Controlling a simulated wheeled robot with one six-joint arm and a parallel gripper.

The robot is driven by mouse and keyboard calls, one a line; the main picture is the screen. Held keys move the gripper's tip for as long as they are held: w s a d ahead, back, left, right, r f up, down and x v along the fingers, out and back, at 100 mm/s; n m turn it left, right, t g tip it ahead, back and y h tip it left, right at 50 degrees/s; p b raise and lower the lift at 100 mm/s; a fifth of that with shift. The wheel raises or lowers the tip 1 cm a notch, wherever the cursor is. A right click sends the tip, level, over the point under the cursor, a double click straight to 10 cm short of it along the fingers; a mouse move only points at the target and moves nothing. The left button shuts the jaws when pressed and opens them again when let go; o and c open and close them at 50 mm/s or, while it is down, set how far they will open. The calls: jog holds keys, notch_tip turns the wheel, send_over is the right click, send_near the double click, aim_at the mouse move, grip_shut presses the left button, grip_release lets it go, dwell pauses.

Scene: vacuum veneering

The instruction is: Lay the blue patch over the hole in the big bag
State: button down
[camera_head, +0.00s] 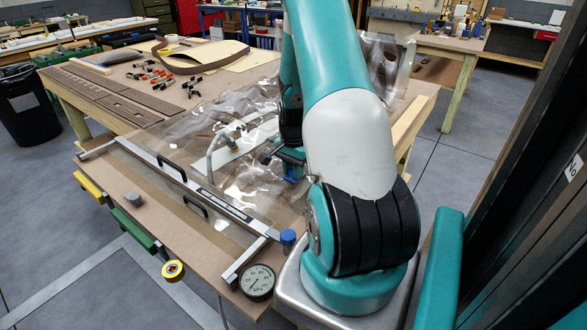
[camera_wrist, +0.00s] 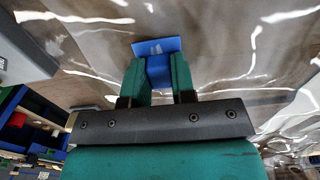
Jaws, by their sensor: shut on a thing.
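The big bag (camera_head: 262,180) is clear, wrinkled plastic spread over the table, with bright glare on its folds. It also fills the background of the wrist view (camera_wrist: 235,70). My gripper (camera_wrist: 157,70) is shut on the blue patch (camera_wrist: 157,46), with a green finger on each side of its blue grip part. The patch's flat blue face shows beyond the fingertips, over the bag. In the head view a little of the blue patch (camera_head: 291,179) shows below my gripper, close to the bag; whether it touches I cannot tell. I cannot make out the hole.
A metal sealing bar (camera_head: 200,184) with black handles lies along the bag's front edge. A hose (camera_head: 211,150) rises from the bag at the left. A round gauge (camera_head: 257,281) and a blue-capped jar (camera_head: 288,238) stand at the front corner. Clamps (camera_head: 160,78) and brown strips lie behind.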

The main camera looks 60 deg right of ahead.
jog(key=c, duration=0.9)
grip_release()
jog(key=shift+o, duration=0.2)
notch_tip(320, 180, up, 17)
jog(key=b, duration=0.1)
jog(key=shift+r+b, duration=0.2)
jog(key=shift+b, duration=0.2)
